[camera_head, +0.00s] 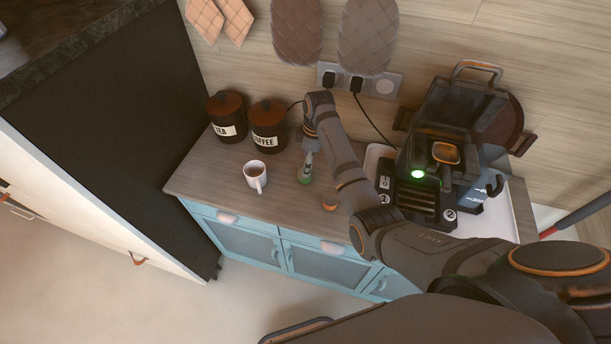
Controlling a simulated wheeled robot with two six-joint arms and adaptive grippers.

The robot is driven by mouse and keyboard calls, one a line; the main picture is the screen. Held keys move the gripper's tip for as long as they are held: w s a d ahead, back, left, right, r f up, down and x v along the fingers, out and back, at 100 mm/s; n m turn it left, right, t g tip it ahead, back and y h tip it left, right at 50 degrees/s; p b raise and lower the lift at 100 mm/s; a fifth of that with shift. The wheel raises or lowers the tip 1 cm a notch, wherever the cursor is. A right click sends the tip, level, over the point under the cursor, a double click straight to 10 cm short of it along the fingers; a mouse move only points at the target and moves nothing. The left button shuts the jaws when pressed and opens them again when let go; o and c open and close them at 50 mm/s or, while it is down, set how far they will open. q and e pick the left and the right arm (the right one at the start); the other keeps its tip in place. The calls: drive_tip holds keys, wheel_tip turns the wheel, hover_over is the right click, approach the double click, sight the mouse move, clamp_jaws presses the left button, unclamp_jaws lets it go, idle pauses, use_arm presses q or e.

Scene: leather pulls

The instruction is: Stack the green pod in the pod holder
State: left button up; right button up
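The green pod (304,181) is on the wooden counter, between the white mug and the orange pod. My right arm comes in from the right, and its gripper (307,172) points down right at the green pod. The fingers cover part of the pod, and it is too small to tell whether they are closed on it. A black coffee machine (428,165) stands on the right, with an orange-rimmed opening (446,153) and a green light at its front. I cannot clearly make out a separate pod holder. My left gripper is out of view.
An orange pod (330,203) is beside my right forearm. A white mug of coffee (255,176) stands to the left. Tea (228,116) and coffee (267,127) canisters stand at the back. The machine sits on a white tray (522,209). The counter's left front is clear.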

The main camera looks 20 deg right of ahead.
drive_tip(key=shift+s+f+p, duration=0.2)
drive_tip(key=shift+f+p, duration=0.05)
drive_tip(key=shift+p, duration=0.05)
drive_tip(key=f, duration=0.1)
drive_tip(key=f+p, duration=0.1)
drive_tip(key=f, duration=0.1)
drive_tip(key=shift+w+a+f, duration=0.1)
drive_tip(key=shift+a+f, duration=0.05)
drive_tip(key=shift+a, duration=0.25)
drive_tip(key=shift+w+f, duration=0.15)
drive_tip(key=shift+f, duration=0.6)
drive_tip(key=c, duration=0.5)
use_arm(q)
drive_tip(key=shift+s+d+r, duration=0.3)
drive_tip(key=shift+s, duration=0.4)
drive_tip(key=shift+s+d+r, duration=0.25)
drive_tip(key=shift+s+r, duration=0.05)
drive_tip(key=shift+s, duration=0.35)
use_arm(e)
drive_tip(key=c, duration=0.4)
